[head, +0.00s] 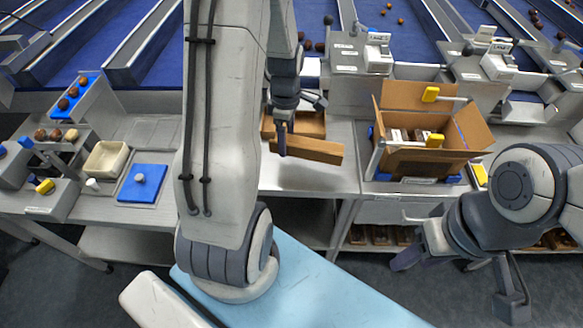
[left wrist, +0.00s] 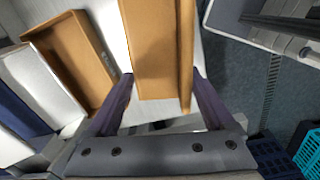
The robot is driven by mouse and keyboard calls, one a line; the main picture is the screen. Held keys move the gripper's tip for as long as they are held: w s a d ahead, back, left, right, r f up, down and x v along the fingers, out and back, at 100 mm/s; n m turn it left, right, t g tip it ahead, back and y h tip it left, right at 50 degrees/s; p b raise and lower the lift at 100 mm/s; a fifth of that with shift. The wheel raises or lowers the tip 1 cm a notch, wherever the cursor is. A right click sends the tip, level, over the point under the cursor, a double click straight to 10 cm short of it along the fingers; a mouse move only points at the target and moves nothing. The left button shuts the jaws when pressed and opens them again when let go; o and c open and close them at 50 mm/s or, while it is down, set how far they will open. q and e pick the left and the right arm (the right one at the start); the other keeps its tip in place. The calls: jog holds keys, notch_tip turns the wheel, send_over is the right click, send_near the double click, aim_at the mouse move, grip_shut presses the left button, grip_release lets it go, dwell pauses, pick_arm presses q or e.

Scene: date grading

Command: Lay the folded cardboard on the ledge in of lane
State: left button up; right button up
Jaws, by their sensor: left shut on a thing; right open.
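The folded cardboard (head: 315,150) is a flat brown piece, held above the pale bench top in the middle of the head view. My left gripper (head: 283,140) is shut on it at its left part. In the left wrist view the cardboard (left wrist: 155,50) lies between the two fingers (left wrist: 163,95) and runs away towards the top edge. My right gripper (head: 455,275) is open and empty at the lower right, in front of the bench. The blue lanes (head: 150,50) run along the back; my left arm hides part of them, and I cannot tell which ledge is meant.
A shallow brown tray (head: 312,125) sits on the bench behind the cardboard, also in the left wrist view (left wrist: 68,55). An open carton (head: 415,160) stands at right. A cream bin (head: 106,158) and blue mat (head: 140,190) are at left. Bare bench (head: 345,178) shows beside the cardboard.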

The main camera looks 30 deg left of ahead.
aim_at(283, 166)
pick_arm(q)
jog(key=shift+s+a+r+n, duration=0.2)
jog(key=shift+a+n, duration=0.4)
jog(key=shift+n, duration=0.4)
notch_tip(283, 166, down, 9)
jog(key=shift+s+f+p, duration=0.1)
jog(key=shift+f+p, duration=0.05)
jog(key=shift+p, duration=0.35)
jog(key=shift+f, duration=0.25)
jog(key=shift+f, duration=0.15)
jog(key=o, duration=1.1)
jog(key=shift+c, duration=0.2)
